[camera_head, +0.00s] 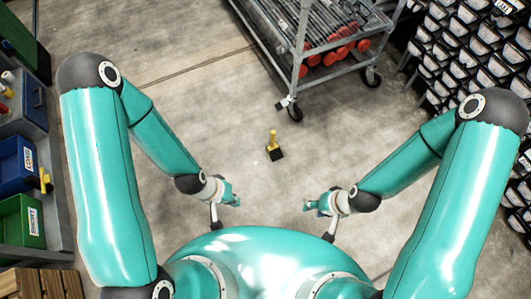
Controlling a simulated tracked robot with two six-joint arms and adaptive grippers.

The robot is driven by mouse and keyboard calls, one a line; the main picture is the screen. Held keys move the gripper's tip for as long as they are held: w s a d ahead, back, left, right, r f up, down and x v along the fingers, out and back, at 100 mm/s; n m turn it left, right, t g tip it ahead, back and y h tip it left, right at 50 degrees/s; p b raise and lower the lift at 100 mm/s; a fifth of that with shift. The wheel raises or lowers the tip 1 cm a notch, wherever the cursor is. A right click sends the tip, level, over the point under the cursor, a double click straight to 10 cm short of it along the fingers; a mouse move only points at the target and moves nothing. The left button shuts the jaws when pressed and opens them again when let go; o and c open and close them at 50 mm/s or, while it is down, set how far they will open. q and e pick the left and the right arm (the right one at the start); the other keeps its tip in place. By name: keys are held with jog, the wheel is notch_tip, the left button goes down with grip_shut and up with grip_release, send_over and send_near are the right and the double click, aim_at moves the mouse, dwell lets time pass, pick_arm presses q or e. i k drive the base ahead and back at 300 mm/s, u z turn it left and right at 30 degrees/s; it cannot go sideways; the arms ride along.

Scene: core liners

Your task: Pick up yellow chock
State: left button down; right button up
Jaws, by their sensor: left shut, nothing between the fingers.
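The yellow chock (271,137) is on the bare concrete floor near the middle of the view. It has a yellow upright part and a black block at its lower end. My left gripper (233,199) is shut and empty, in front of the chock and to its left. My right gripper (309,203) is in front of the chock and to its right. It is too small to tell whether its fingers are open. Both grippers are apart from the chock, and nothing hides it.
A wheeled metal cart (320,50) with dark tubes and red ends stands behind the chock. A rack of labelled boxes (470,60) lines the right. Blue (17,163) and green (20,222) bins sit on a left shelf. The floor around the chock is clear.

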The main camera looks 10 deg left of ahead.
aim_at(274, 150)
jog(key=z, duration=1.7)
jog(key=i, duration=0.15)
jog(key=u, duration=3.35)
jog(key=i, duration=0.1)
jog(key=u, duration=0.6)
jog(key=k, duration=1.25)
jog(key=z, duration=0.95)
jog(key=i, duration=1.35)
jog(key=z, duration=0.3)
